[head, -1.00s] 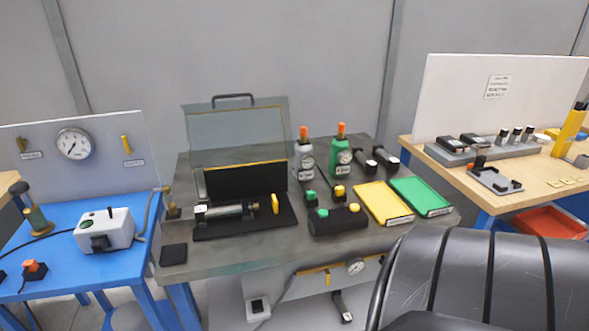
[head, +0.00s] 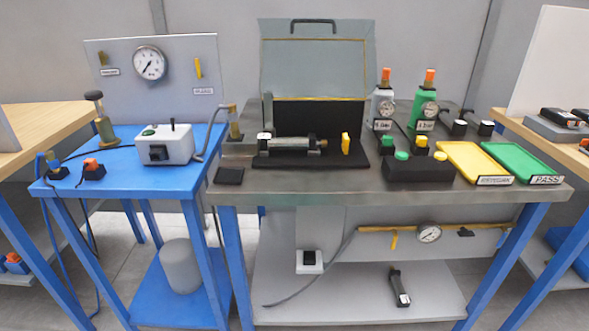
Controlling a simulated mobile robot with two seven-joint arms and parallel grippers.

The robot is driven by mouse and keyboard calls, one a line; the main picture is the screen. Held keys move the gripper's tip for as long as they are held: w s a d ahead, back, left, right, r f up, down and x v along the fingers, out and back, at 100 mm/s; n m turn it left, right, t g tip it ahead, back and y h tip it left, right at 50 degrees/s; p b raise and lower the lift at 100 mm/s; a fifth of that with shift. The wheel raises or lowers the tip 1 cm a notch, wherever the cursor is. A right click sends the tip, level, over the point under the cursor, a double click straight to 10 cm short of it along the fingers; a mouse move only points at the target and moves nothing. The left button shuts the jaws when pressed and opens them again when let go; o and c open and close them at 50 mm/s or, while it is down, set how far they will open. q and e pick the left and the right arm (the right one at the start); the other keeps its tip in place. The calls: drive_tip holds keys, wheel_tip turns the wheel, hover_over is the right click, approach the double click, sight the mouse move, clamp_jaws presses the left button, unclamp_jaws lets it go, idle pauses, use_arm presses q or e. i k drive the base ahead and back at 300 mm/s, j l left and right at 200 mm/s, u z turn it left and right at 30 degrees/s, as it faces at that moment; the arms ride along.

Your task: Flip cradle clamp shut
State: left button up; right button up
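The cradle (head: 262,158) is a black base on the grey metal bench, in front of a raised clear-and-black shield (head: 315,68). A grey metal cylinder (head: 290,144) lies in it horizontally. A yellow upright lever (head: 345,143) stands at the cradle's right end; it may be the clamp handle. I cannot tell from this distance how the clamp stands. Neither of my grippers shows in the head view.
Left is a blue table (head: 118,185) with a white box (head: 165,145) and a gauge panel (head: 107,70). Right of the cradle are a black button box (head: 420,172), two bottles, a yellow tray (head: 473,158) and a green tray (head: 521,160). Floor shows under the benches.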

sight(268, 96)
drive_tip(key=i+l+u, duration=0.15)
drive_tip(key=l, duration=0.25)
drive_tip(key=i+l+u, duration=0.2)
drive_tip(key=l, duration=0.15)
drive_tip(key=i+l+u, duration=0.15)
drive_tip(key=l, duration=0.3)
drive_tip(key=l+u, duration=0.15)
drive_tip(key=l, duration=0.25)
drive_tip(key=i, duration=0.05)
